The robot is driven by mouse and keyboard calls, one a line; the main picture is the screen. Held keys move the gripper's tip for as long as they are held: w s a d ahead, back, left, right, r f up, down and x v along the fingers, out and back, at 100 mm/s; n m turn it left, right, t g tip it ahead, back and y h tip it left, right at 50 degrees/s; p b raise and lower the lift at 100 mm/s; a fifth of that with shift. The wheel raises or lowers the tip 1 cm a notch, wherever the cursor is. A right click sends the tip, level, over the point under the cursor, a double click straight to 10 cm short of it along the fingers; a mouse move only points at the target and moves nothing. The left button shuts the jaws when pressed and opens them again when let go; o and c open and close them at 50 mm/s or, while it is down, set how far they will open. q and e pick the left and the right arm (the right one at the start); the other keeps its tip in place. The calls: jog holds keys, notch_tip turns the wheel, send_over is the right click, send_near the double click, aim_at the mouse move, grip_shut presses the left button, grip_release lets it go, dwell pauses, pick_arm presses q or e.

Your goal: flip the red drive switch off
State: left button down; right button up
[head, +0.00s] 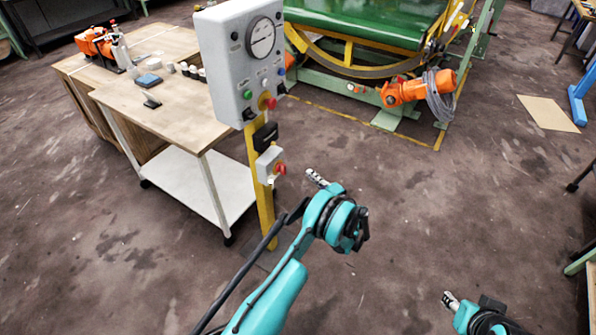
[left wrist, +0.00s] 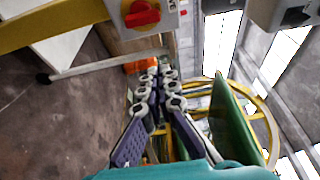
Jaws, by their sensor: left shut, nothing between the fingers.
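The red drive switch (head: 281,169) is a red rotary handle on a small grey box (head: 268,163) on the yellow post, below the control panel. In the left wrist view the red switch (left wrist: 142,13) sits on a yellow plate at the top edge, its handle lying roughly sideways. My left gripper (head: 314,176) is shut and empty, to the right of the switch and apart from it. Its fingers (left wrist: 158,80) are close together in the left wrist view, below the switch. My right gripper (head: 449,299) is low at the right, far from the switch; its fingers are too small to read.
The grey control panel (head: 236,50) with a dial and buttons stands above the switch on the yellow post (head: 264,215). A wooden table (head: 165,105) stands left of it. The green ring machine (head: 370,20) is behind. Floor right of the post is clear.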

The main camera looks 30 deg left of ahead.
pick_arm(q)
jog(key=b+x, duration=0.3)
jog(key=x, duration=0.7)
jog(key=s+b, duration=0.1)
jog(key=s, duration=0.3)
jog(key=shift+s, duration=0.1)
pick_arm(e)
notch_tip(320, 180, down, 4)
jog(key=shift+f, duration=0.2)
pick_arm(q)
jog(key=shift+s+a+r, duration=0.1)
jog(key=shift+s, duration=0.3)
dwell(0.7)
jog(key=shift+s+r, duration=0.1)
jog(key=shift+s, duration=0.55)
pick_arm(e)
jog(key=shift+s, duration=0.55)
pick_arm(q)
notch_tip(320, 180, up, 4)
jog(key=w+p, duration=0.1)
jog(key=p, duration=0.3)
send_near(285, 168)
jog(key=w+d, duration=0.2)
jog(key=w, duration=0.1)
jog(key=shift+r, duration=0.35)
pick_arm(e)
jog(key=r, duration=0.4)
jog(key=shift+d, duration=0.3)
